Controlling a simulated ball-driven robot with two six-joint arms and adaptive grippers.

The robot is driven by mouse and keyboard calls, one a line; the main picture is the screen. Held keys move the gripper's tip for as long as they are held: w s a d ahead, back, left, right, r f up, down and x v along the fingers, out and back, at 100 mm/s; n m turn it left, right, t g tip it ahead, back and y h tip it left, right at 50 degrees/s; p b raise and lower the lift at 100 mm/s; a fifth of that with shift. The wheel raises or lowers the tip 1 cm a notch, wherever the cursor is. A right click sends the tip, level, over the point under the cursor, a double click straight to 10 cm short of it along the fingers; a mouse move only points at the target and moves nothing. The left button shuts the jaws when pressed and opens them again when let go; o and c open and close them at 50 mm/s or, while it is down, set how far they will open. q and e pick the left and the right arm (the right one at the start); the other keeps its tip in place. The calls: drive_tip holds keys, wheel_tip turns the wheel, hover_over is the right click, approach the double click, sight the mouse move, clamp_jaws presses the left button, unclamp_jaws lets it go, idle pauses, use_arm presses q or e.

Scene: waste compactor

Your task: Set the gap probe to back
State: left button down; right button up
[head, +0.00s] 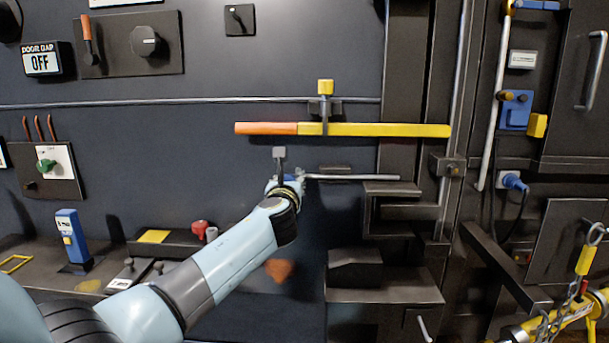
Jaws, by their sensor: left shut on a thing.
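No part in view bears a readable gap probe label. A small "DOOR GAP" display (41,61) at the upper left reads OFF. My left gripper (289,183) is in front of the dark wall panel, below the orange and yellow bar. It appears shut at the left end of a thin grey horizontal rod (355,178); a bit of blue shows at the fingers, and the grip itself is mostly hidden. A small grey square head on a stem (279,153) rises just above the gripper. My right gripper is out of view.
An orange and yellow bar (375,130) crosses above the gripper, under a yellow tab (325,87). A black rotary knob (146,41) is at the upper left. A blue device (72,237) stands on the left ledge. Dark metal brackets (405,188) stick out at the right.

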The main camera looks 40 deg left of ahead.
use_arm(q)
drive_tip(key=shift+s+a, duration=0.3)
drive_tip(key=shift+a, duration=0.2)
drive_tip(key=shift+s+a, duration=0.3)
drive_tip(key=shift+a, duration=0.2)
drive_tip(key=c, duration=1)
unclamp_jaws()
drive_tip(key=shift+s+a, duration=0.2)
drive_tip(key=v, duration=1.2)
drive_tip(key=shift+d, duration=0.15)
drive_tip(key=shift+w+f, duration=0.1)
drive_tip(key=shift+w, duration=0.05)
